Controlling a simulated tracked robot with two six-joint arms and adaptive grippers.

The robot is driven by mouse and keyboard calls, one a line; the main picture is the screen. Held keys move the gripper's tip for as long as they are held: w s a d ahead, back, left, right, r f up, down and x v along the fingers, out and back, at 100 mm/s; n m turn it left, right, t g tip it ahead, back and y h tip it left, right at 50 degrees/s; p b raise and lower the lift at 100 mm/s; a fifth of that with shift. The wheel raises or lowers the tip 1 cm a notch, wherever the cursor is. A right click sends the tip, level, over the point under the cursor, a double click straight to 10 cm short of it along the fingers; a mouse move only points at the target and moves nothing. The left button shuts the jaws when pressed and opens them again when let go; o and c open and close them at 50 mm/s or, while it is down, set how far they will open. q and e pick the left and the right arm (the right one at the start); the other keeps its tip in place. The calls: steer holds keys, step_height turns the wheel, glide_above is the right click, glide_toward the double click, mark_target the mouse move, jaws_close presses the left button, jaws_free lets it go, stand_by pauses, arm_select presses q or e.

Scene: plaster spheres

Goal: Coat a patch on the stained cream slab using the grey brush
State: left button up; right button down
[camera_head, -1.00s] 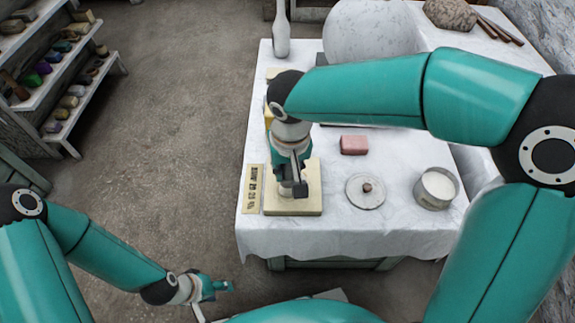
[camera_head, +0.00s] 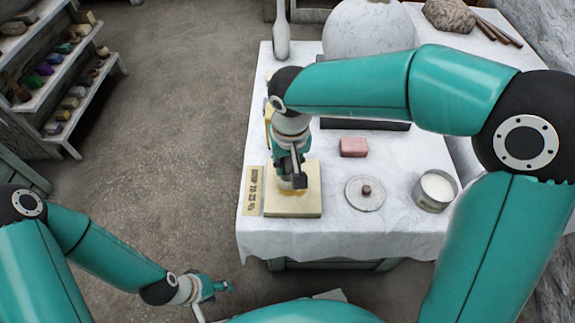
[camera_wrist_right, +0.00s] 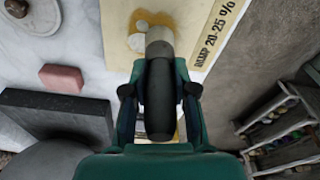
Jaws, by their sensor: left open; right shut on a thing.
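The cream slab (camera_head: 280,211) lies near the table's left front corner. A tan-brown stain (camera_head: 291,193) shows on it, and in the right wrist view the stain (camera_wrist_right: 118,22) has irregular patches. My right gripper (camera_head: 291,167) is over the slab, shut on the grey brush (camera_wrist_right: 160,88). The brush has a dark grey handle, and its paler end (camera_wrist_right: 160,36) overlaps the stain in the wrist view. I cannot tell whether it touches the slab. My left gripper (camera_head: 222,287) is open and empty, low at the left, away from the table.
A lettered strip (camera_head: 253,190) lies left of the slab. A pink block (camera_head: 353,147), a round knobbed lid (camera_head: 365,194) and a pot of white stuff (camera_head: 435,190) stand to the right. A dark block (camera_head: 370,125), white sphere (camera_head: 368,28) and white bottle (camera_head: 281,35) are behind.

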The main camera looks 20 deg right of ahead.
steer(key=shift+w, duration=0.1)
steer(key=shift+s+a+b, duration=0.2)
steer(key=shift+s+b, duration=0.15)
steer(key=shift+s, duration=0.4)
steer(key=shift+s+a+b, duration=0.2)
steer(key=shift+s+b, duration=0.1)
steer(key=shift+s, duration=0.4)
steer(key=shift+w+d+r+p, duration=0.1)
steer(key=shift+w+p, duration=0.1)
steer(key=shift+w, duration=0.15)
steer(key=shift+w+d+p, duration=0.1)
steer(key=shift+w+p, duration=0.05)
steer(key=shift+w, duration=0.15)
steer(key=shift+w+d, duration=0.25)
steer(key=shift+w, duration=0.6)
steer(key=shift+s+p, duration=0.1)
steer(key=shift+p, duration=0.2)
